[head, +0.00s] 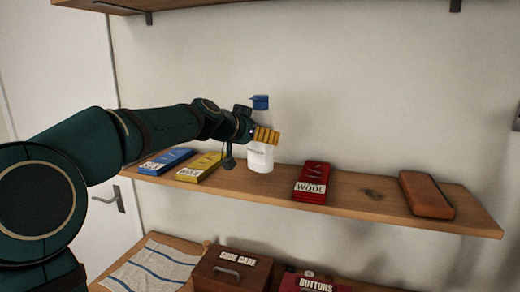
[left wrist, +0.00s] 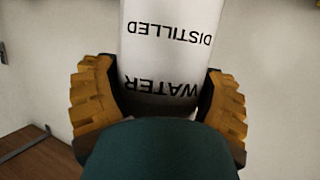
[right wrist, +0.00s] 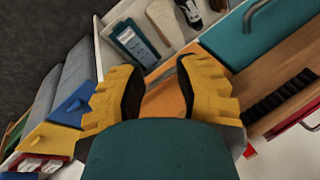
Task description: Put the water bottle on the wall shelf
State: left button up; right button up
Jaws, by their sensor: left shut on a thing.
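My left gripper (head: 262,135) is shut around the bottle's upper body. In the left wrist view the bottle (left wrist: 170,45) shows the words "DISTILLED WATER" between the yellow fingers (left wrist: 160,105). My right gripper (right wrist: 160,95) is open, with nothing between its fingers, away from the shelf.
On the shelf are a blue packet (head: 166,161), a yellow packet (head: 199,167), a red "WOOL" packet (head: 313,178) and a brown case (head: 426,194). The board is free between the red packet and the brown case. Boxes (head: 232,270) and a striped cloth (head: 155,267) lie below.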

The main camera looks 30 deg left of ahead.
pick_arm(q)
jog(key=shift+f+b, duration=0.35)
jog(key=shift+f, duration=0.95)
jog(key=shift+f, duration=0.1)
jog(key=o, duration=1.2)
jog(key=shift+c, duration=0.2)
jog(key=shift+s+r, duration=0.1)
jog(key=shift+r, duration=0.1)
jog(key=b+v, duration=0.1)
jog(key=v, duration=1)
jog(key=shift+s, duration=0.35)
